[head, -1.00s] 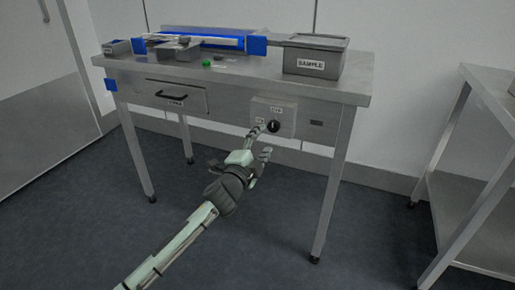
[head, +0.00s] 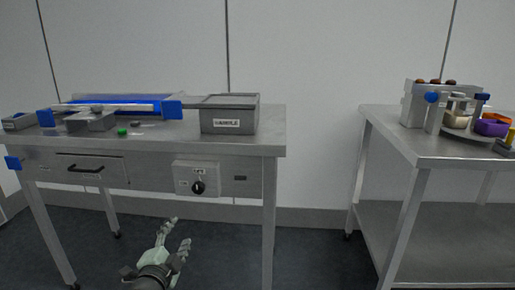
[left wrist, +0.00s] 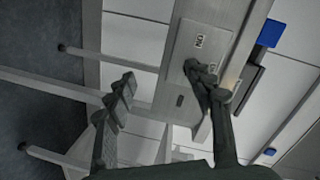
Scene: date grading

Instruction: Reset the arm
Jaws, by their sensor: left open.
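My left gripper (head: 176,238) is at the bottom of the head view, below the control box on the table's front. Its fingers are spread and nothing is between them. In the left wrist view the gripper (left wrist: 160,88) is also open and empty. One finger overlaps the switch panel (left wrist: 200,45) in that picture; I cannot tell whether it touches. The control box (head: 188,172) has a black knob (head: 198,187) on its face. My right gripper is in neither view.
The steel table (head: 150,146) carries a blue conveyor (head: 85,102), a grey SAMPLE box (head: 229,115) and a green button (head: 122,132). A drawer handle (head: 85,169) sticks out in front. A second table (head: 450,151) with a machine (head: 425,103) stands right. Floor between the tables is clear.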

